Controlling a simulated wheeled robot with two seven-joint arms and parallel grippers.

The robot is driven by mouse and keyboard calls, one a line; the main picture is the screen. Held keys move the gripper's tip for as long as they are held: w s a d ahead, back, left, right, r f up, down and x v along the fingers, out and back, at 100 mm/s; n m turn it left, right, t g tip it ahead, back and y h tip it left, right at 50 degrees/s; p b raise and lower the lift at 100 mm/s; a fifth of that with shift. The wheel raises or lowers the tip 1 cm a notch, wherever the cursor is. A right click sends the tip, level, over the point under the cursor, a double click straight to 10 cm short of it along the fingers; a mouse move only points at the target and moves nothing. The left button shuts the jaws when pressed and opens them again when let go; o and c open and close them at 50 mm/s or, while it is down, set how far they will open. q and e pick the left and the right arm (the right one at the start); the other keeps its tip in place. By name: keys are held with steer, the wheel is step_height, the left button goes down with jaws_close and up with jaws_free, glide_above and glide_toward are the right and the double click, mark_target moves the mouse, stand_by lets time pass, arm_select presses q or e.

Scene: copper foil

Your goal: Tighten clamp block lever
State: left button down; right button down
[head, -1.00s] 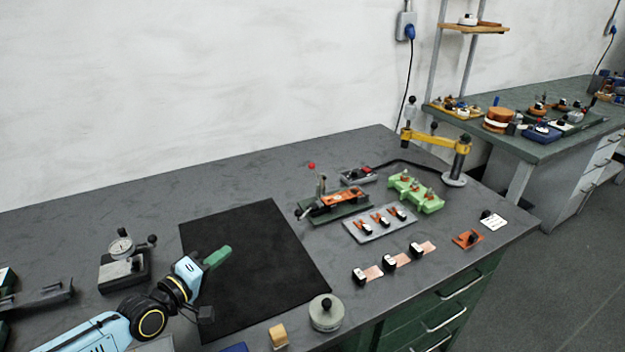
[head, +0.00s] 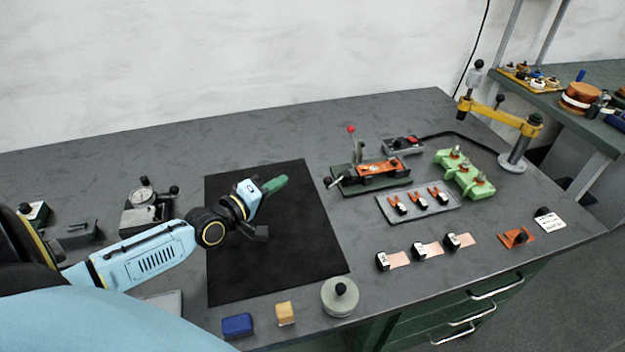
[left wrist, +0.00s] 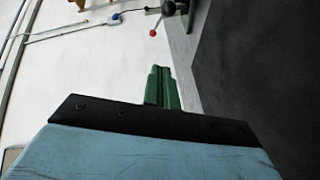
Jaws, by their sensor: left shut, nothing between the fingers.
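The clamp block (head: 372,176) is a dark green base carrying an orange piece, standing at the back middle of the bench in the head view. An upright lever (head: 357,150) with a red ball knob rises from its left part. A black-knobbed handle (head: 331,182) sticks out at its left end. My left gripper (head: 274,184) has green fingers, shut and empty, above the black mat, left of the clamp block and apart from it. In the left wrist view the shut fingers (left wrist: 162,88) point toward the red knob (left wrist: 153,33), with a gap between. My right gripper is out of view.
A grey tray (head: 386,212) with orange clips and a green fixture (head: 463,172) stand right of the clamp block. A grey box (head: 404,146) sits behind it. A dial gauge stand (head: 147,208) is at left. The black mat (head: 270,270) is otherwise clear.

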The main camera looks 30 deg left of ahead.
arm_select(q)
steer(key=w, duration=0.4)
steer(key=w+d+b, duration=0.1)
steer(key=w, duration=0.2)
steer(key=shift+w+f, duration=0.1)
steer(key=shift+f, duration=0.2)
steer(key=d, duration=0.2)
steer(key=f, duration=0.1)
steer(key=shift+w+d+p, duration=0.3)
steer(key=shift+d+p, duration=0.05)
steer(key=shift+d, duration=0.05)
steer(key=shift+d+f, duration=0.3)
steer(key=shift+d, duration=0.2)
